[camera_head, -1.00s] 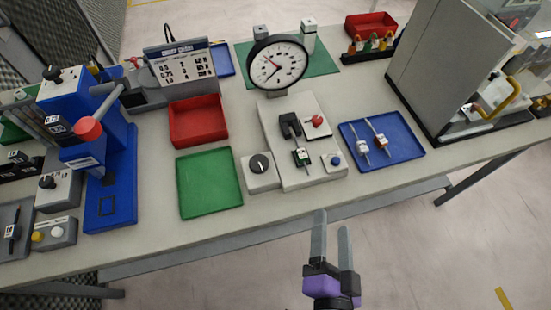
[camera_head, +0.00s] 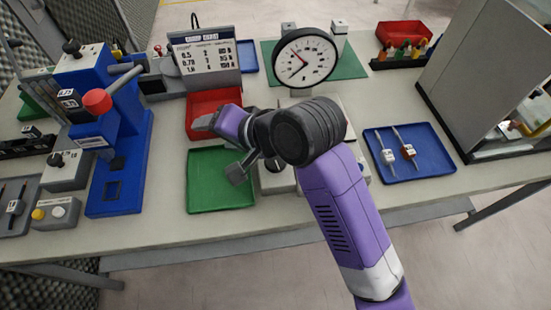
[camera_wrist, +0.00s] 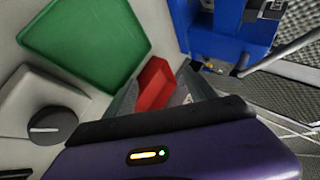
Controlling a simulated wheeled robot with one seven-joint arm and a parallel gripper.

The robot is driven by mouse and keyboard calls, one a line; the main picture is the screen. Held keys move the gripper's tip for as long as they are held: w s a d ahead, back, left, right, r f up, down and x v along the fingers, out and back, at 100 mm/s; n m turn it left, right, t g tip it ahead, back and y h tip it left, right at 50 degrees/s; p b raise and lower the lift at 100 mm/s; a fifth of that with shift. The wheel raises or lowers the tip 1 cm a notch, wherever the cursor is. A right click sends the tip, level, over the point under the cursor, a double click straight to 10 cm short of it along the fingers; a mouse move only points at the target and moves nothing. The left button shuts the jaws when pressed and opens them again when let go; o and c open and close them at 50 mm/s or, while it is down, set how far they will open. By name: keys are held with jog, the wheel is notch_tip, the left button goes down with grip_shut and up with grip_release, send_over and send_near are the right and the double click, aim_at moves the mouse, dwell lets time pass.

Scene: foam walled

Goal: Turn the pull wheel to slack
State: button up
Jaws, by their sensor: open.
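A dark round knob with a white mark, likely the pull wheel, sits on a pale block in the wrist view (camera_wrist: 52,125). In the head view it is mostly hidden behind my gripper. My gripper (camera_head: 219,148) is above the bench, left of the knob, over the green and red trays. Its fingers are apart with nothing held, and it does not touch the knob. My wrist and arm hide most of the pale fixture.
A green tray (camera_head: 220,195) and a red tray (camera_head: 202,106) lie left of the fixture. A blue tray with two probes (camera_head: 432,170) lies right. A blue press (camera_head: 126,180) stands left, with a sign (camera_head: 207,62) behind. A grey cabinet (camera_head: 480,75) stands right.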

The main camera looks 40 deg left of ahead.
jog(key=w+d+h+b, duration=0.1)
jog(key=w+d+h, duration=0.1)
jog(key=d+h, duration=0.3)
notch_tip(320, 180, up, 3)
jog(key=m+t+h+b, duration=0.1)
jog(key=h, duration=0.4)
send_over(275, 161)
jog(key=shift+a+r, duration=0.1)
jog(key=shift+a, duration=0.05)
jog(key=shift+d, duration=0.2)
jog(key=shift+w+f, duration=0.1)
jog(key=shift+f, duration=0.35)
notch_tip(275, 161, down, 7)
jog(key=shift+r, duration=0.2)
jog(key=shift+c, duration=0.2)
jog(key=c, duration=1.3)
